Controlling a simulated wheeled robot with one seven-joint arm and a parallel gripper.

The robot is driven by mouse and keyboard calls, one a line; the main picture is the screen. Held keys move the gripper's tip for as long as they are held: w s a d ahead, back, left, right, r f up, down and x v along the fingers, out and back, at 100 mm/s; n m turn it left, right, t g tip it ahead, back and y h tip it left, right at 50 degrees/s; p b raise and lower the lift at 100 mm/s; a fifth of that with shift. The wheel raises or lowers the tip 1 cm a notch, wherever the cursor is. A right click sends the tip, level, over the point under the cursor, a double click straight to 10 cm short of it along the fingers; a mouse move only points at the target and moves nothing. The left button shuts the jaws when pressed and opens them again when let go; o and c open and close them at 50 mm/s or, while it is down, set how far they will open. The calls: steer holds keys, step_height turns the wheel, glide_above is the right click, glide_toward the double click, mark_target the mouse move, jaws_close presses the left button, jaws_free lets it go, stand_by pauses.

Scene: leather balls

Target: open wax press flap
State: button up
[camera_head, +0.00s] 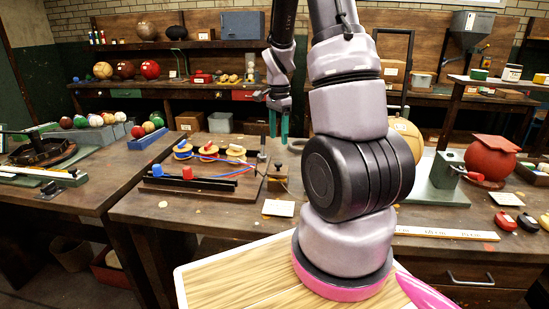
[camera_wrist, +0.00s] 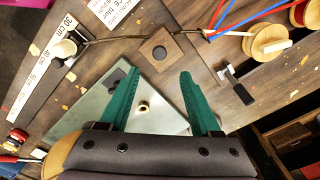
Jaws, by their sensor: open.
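My gripper (camera_head: 278,134) hangs over the middle workbench with its green fingers pointing down. In the wrist view my gripper (camera_wrist: 160,76) is open, with nothing between the fingers. Beneath and between them lies a grey-green metal plate (camera_wrist: 165,118) with a small brass fitting (camera_wrist: 143,107). A square wooden block with a dark round centre (camera_wrist: 160,50) lies just beyond the fingertips. A metal piece with a black handle (camera_wrist: 238,86) is right of the fingers. No part is clearly recognisable as the wax press flap.
Spools (camera_head: 207,150) and red and blue strands lie left of my gripper. A red ball-shaped object (camera_head: 491,157) stands at right. A white ruler (camera_head: 445,232) lies along the bench front. Shelves with balls (camera_head: 150,69) line the back wall.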

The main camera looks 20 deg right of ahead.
mark_target(278, 163)
step_height(278, 163, down, 10)
steer(key=shift+r, duration=0.2)
jaws_close()
stand_by(1.5)
